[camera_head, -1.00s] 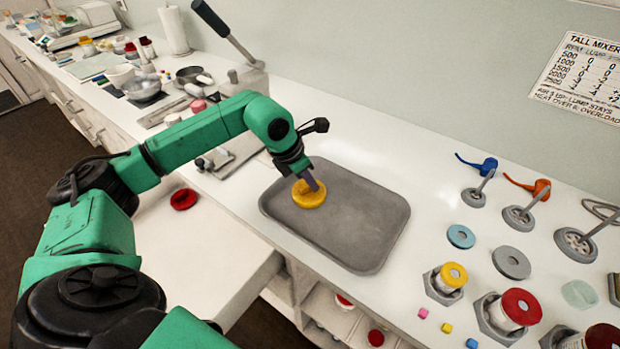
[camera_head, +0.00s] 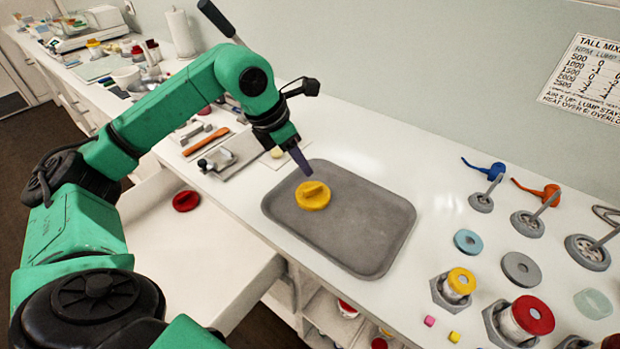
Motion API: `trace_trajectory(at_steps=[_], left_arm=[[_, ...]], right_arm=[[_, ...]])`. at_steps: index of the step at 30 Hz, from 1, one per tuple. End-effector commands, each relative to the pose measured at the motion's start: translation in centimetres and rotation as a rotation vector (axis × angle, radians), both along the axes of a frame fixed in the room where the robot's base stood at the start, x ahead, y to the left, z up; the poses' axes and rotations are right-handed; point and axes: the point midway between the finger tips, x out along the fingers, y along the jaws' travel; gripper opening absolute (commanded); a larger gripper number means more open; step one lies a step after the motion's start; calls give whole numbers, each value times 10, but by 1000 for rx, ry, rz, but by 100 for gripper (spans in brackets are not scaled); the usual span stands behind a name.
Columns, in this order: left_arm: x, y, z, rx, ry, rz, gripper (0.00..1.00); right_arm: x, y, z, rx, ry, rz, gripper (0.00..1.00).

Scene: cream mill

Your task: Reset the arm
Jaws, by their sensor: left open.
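My left arm comes in from the left, green with black joints. My left gripper (camera_head: 302,161) is open and empty, raised above the far left corner of the grey tray (camera_head: 375,238). A yellow lid (camera_head: 312,195) with a raised bar lies flat on the tray near its left end, just below the gripper and apart from it. My right gripper is not in view.
A red lid (camera_head: 186,201) lies on the lower white surface at left. Right of the tray stand a yellow-topped jar (camera_head: 460,281), a red-topped jar (camera_head: 531,315), flat discs and several metal tools. Cluttered bench items lie behind my arm.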

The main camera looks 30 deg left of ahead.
Motion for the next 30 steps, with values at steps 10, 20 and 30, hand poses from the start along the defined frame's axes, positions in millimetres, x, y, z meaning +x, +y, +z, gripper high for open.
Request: trace_trajectory(at_steps=[10,20,30], left_arm=[[-9,5,26,-1,2,1,41],[-9,5,26,-1,2,1,41],[-9,5,90,-1,2,1,41]], right_arm=[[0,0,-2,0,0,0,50],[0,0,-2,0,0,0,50],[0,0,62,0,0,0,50]])
